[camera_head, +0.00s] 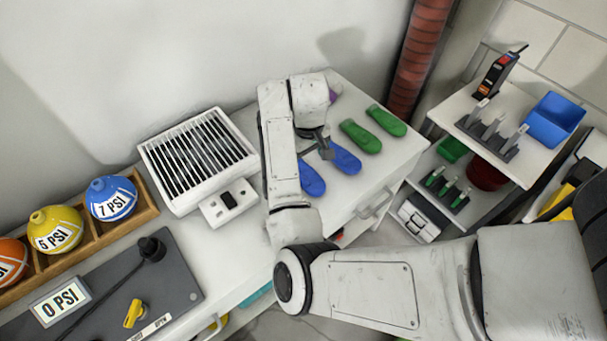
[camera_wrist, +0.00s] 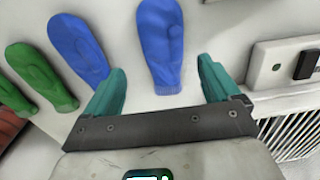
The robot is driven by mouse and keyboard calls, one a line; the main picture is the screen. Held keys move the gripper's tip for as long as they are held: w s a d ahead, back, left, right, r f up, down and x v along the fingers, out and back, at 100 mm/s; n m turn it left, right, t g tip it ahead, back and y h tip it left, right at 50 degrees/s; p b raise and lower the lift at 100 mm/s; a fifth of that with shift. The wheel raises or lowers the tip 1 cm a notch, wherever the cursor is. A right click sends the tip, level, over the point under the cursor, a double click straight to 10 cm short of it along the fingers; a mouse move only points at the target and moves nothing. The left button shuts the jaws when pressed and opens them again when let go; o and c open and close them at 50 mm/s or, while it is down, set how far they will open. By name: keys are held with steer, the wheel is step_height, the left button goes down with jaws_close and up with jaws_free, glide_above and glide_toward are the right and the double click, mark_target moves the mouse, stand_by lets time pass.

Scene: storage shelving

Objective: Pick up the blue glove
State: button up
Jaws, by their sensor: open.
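Two blue gloves lie flat on the white counter. In the wrist view, one blue glove (camera_wrist: 162,45) lies between and just beyond the fingertips, its cuff pointing toward the gripper. The other blue glove (camera_wrist: 80,47) lies to its left, beyond the left finger. In the head view, the gloves show as a left blue glove (camera_head: 312,181) and a right blue glove (camera_head: 345,160), both partly close to my arm. My gripper (camera_wrist: 158,88) is open and empty, with teal fingers spread above the counter. It also shows in the head view (camera_head: 318,148), mostly hidden by my wrist.
Two green gloves (camera_head: 361,138) (camera_head: 386,121) lie right of the blue ones. A small purple thing (camera_head: 332,97) is partly hidden behind my arm. A slatted white unit (camera_head: 198,150) and a switch box (camera_head: 229,203) stand to the left. A shelf (camera_head: 500,130) stands to the right.

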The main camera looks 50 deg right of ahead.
steer(key=shift+w+a+f, duration=0.1)
steer(key=shift+w+f, duration=0.05)
steer(key=shift+f, duration=0.85)
steer(key=shift+w+f, duration=0.2)
steer(key=shift+f, duration=0.85)
steer(key=shift+w+a+f, duration=0.1)
steer(key=shift+w+f, duration=0.05)
steer(key=shift+f, duration=0.85)
steer(key=c, duration=1.2)
steer(key=shift+o, duration=0.2)
steer(key=shift+d+r, duration=0.1)
